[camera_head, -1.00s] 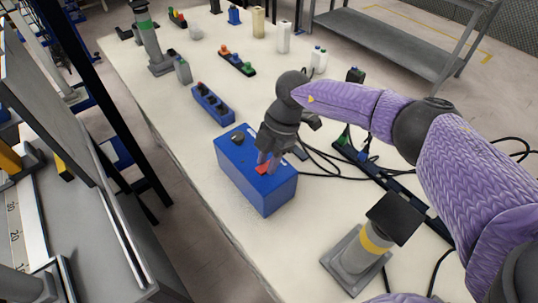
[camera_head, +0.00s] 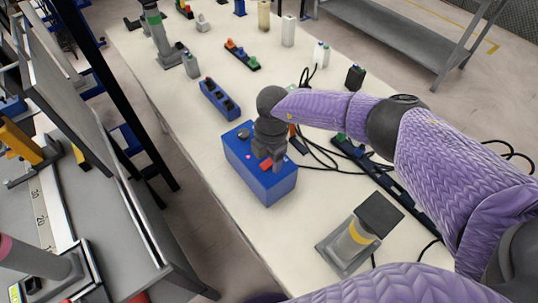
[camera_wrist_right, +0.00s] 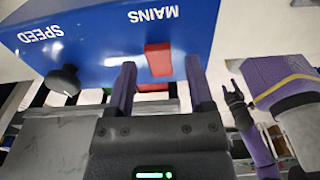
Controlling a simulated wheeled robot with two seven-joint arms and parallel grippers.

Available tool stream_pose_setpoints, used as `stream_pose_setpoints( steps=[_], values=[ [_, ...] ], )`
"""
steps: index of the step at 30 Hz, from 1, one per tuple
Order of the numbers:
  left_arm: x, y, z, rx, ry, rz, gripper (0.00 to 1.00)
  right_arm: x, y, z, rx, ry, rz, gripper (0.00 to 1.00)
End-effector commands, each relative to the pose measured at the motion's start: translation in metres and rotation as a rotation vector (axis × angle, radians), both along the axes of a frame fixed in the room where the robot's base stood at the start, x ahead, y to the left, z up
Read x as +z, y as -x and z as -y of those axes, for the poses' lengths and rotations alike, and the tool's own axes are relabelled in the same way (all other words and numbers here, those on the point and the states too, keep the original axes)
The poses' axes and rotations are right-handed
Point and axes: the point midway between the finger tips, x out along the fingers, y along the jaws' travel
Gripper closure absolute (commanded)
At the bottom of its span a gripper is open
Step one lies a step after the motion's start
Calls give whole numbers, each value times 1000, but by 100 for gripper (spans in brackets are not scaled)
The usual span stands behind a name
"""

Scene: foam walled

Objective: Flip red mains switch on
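The blue box (camera_head: 262,183) stands on the pale table, with a dark knob (camera_head: 243,134) on its top. In the wrist view, its panel (camera_wrist_right: 100,28) reads MAINS and SPEED, upside down. The red mains switch (camera_wrist_right: 158,60) sits below MAINS; part of it shows in the head view (camera_head: 266,163). My right gripper (camera_head: 268,165) is over the box. In the wrist view, its two fingers (camera_wrist_right: 160,62) are apart, one on each side of the switch, with gaps visible. My left gripper (camera_wrist_right: 236,92) shows small at the right of the wrist view, fingers apart.
Black cables (camera_head: 320,152) and a dark strip (camera_head: 375,175) lie right of the box. A blue socket block (camera_head: 220,100) stands behind the box. A grey machine (camera_head: 90,215) is at left.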

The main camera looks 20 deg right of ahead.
Motion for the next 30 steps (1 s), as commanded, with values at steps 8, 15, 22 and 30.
stream_pose_setpoints(
  steps=[8, 15, 22, 30],
  values=[
    [15, -2, -4, -3, -6, 5, 41, 32, -1, 2, 0, -1, 3, 32],
    [27, -3, -2, 0, -3, 8, 41, 87, -2, 5, 0, -1, 2, 32],
    [27, -2, 2, 4, 4, 6, 41, 99, -2, 6, -1, 0, 0, 32],
    [27, -2, 4, 6, 6, 4, 41, 99, -2, 6, 0, 0, -1, 32]
  ],
)
